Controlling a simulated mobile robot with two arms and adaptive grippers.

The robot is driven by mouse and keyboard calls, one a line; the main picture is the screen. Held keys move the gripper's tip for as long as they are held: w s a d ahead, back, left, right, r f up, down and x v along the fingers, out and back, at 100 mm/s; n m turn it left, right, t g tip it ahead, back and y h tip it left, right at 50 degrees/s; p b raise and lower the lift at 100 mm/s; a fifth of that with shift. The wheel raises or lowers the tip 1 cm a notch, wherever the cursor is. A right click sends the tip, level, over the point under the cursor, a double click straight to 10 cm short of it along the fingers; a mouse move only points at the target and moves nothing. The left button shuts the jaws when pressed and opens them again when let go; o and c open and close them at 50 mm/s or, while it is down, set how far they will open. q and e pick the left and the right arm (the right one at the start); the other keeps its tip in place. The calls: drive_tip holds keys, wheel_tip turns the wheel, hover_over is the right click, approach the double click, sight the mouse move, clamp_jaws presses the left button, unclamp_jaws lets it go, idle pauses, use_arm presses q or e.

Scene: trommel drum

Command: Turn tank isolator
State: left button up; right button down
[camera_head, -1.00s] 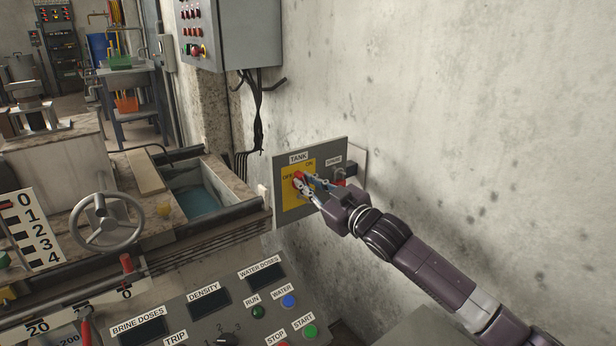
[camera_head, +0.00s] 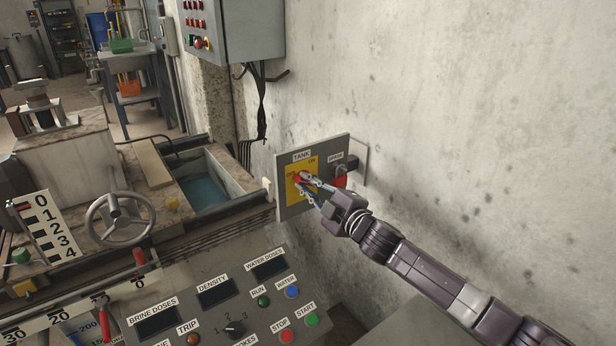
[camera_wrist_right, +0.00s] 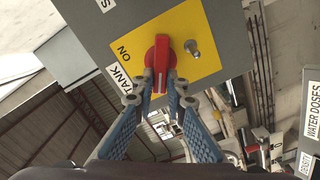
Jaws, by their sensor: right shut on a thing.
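The tank isolator is a red rotary handle (camera_wrist_right: 161,66) on a yellow plate (camera_wrist_right: 201,39), under a TANK label on a grey wall panel (camera_head: 297,207). In the head view the handle (camera_head: 300,178) is partly hidden by my right gripper (camera_head: 306,185). In the right wrist view my right gripper (camera_wrist_right: 160,88) has its two blue fingers on either side of the red handle, shut on its near end. The handle lines up with the fingers in that view. My left gripper is in neither view.
A red padlock (camera_head: 340,180) hangs at the SPARE switch, close right of the gripper. A grey control box (camera_head: 232,30) with dangling cables is above. A button console (camera_head: 230,305) and a handwheel (camera_head: 119,219) are below and left.

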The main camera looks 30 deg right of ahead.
drive_tip(key=n, duration=0.1)
drive_tip(key=n+p, duration=0.1)
drive_tip(key=n, duration=0.1)
drive_tip(key=shift+a+f, duration=0.15)
drive_tip(key=shift+f, duration=0.1)
use_arm(q)
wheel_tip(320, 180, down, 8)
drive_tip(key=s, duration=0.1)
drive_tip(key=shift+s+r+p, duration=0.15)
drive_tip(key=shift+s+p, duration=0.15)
drive_tip(key=shift+p, duration=0.1)
use_arm(e)
drive_tip(key=shift+f+n, duration=0.25)
drive_tip(key=shift+n, duration=1.35)
drive_tip(key=c, duration=1.9)
unclamp_jaws()
drive_tip(key=shift+c, duration=0.2)
drive_tip(key=shift+s, duration=0.1)
drive_tip(key=s+d, duration=0.1)
drive_tip(key=s, duration=1)
drive_tip(key=shift+s+d, duration=0.3)
drive_tip(key=shift+s, duration=0.05)
